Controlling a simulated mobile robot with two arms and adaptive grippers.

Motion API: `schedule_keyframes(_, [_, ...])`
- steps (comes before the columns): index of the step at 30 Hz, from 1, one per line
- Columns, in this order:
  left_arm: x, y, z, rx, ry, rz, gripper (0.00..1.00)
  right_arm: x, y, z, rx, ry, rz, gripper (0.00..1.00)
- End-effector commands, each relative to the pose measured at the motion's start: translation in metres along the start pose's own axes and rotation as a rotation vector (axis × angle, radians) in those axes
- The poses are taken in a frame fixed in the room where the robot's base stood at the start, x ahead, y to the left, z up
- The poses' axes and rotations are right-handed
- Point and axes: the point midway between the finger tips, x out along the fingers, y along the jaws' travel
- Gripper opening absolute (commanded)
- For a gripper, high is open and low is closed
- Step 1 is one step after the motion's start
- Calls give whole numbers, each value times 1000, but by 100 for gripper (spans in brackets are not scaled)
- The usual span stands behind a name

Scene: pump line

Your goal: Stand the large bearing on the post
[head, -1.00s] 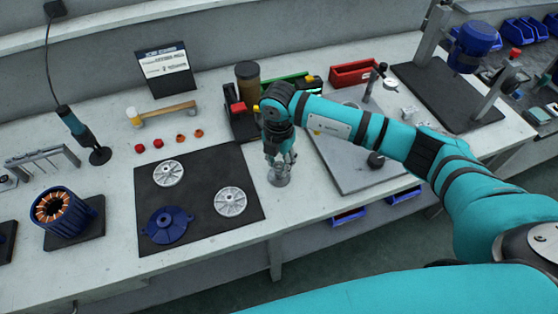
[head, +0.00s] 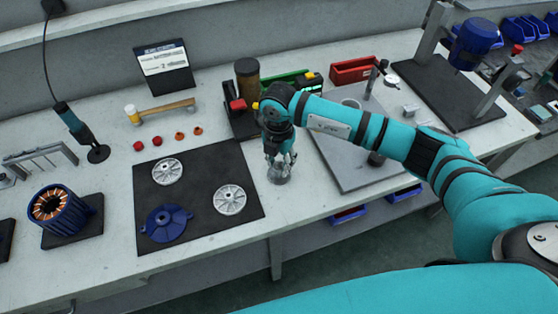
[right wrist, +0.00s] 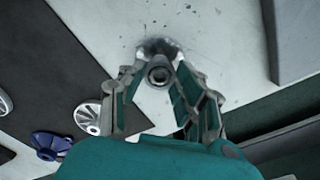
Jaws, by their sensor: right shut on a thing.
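My left gripper is out of view.
The black mat (head: 200,211) holds two silver end covers and a blue flanged cover (head: 166,223). A grey plate (head: 364,165) lies close on the right. A black holder with a brown cup (head: 247,78) stands behind the gripper. A blue stator (head: 58,211) is far left.

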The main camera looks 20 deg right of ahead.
Motion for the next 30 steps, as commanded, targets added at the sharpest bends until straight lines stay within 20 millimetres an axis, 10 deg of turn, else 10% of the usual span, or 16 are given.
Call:
schedule_keyframes(22, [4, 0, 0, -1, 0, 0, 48, 4, 0, 0, 0, 0, 0, 11])
schedule_keyframes(23, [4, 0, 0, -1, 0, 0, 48, 4, 0, 0, 0, 0, 0, 36])
schedule_keyframes(30, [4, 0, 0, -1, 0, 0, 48, 4, 0, 0, 0, 0, 0, 59])
